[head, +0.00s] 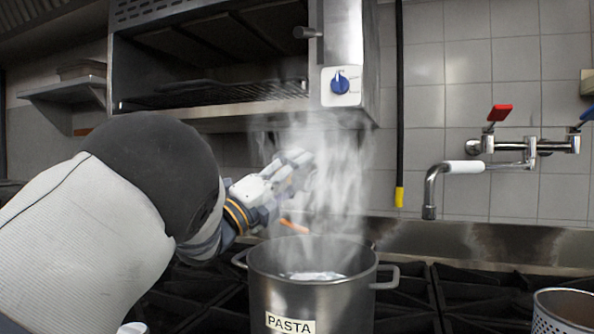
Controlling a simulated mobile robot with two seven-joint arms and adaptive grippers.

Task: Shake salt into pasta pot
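The metal pasta pot (312,290) stands on the black stove grate at the lower middle, open on top, with a "PASTA" label (290,323) on its front. Pale liquid or foam shows inside, and steam rises from it. My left gripper (290,172) is above the pot's far left rim, tilted, partly veiled by steam. Its fingers are blurred, and I cannot make out whether it holds anything. No salt shaker can be clearly told apart. A small orange piece (294,226) shows just below the gripper, behind the pot's rim.
A grill oven (345,90) with a blue knob hangs above and behind the gripper. A pot-filler tap (430,195) juts from the tiled wall at right. A perforated metal container (562,312) stands at the lower right. Bare black grates (480,297) lie right of the pot.

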